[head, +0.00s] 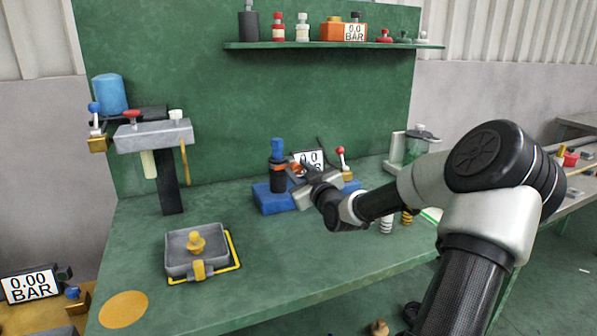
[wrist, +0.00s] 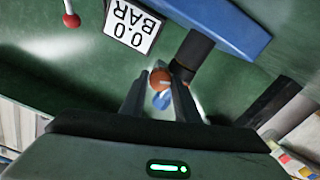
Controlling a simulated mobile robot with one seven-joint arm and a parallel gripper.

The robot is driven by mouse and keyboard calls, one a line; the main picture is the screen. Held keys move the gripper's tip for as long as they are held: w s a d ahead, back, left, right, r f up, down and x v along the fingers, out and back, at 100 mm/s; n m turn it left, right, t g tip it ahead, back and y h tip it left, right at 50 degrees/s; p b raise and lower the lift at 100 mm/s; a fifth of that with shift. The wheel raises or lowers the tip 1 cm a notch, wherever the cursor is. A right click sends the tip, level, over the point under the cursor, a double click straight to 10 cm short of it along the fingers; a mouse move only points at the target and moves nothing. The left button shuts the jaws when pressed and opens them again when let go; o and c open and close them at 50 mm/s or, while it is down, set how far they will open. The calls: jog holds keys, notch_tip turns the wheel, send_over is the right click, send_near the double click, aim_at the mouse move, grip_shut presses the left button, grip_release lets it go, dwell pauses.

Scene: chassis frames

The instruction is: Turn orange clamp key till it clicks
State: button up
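The orange clamp key (head: 297,168) shows at the side of a black upright cylinder with a blue top (head: 278,150), on a blue base (head: 272,199). In the wrist view the orange key's rounded end (wrist: 160,77) lies between my fingertips, beside the black cylinder (wrist: 193,54). My gripper (head: 304,176) reaches in from the right at the cylinder's height. In the wrist view my gripper (wrist: 160,85) has its two fingers on either side of the key with little gap. Whether they press on it is not clear. The key's far side is hidden.
A 0.0 BAR display (head: 309,160) and a red-knobbed lever (head: 341,158) stand close behind my gripper. A grey tray with a yellow knob (head: 196,242) is at the front left. A grey clamp stand (head: 153,136) is at the left. The bench's front middle is clear.

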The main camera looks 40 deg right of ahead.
jog(key=c, duration=0.5)
jog(key=shift+c, duration=0.2)
jog(key=shift+m+p, duration=0.3)
jog(key=shift+p, duration=0.05)
jog(key=m+p, duration=0.2)
jog(key=m, duration=0.1)
jog(key=shift+r+m, duration=0.15)
jog(key=shift+m, duration=0.15)
jog(key=m+p, duration=0.2)
jog(key=m, duration=0.1)
jog(key=shift+d+m, duration=0.1)
jog(key=shift+m, duration=0.3)
jog(key=shift+f+m+p, duration=0.2)
jog(key=shift+m+p, duration=0.8)
jog(key=shift+m, duration=0.8)
jog(key=shift+s, duration=0.1)
jog(key=o, duration=1.1)
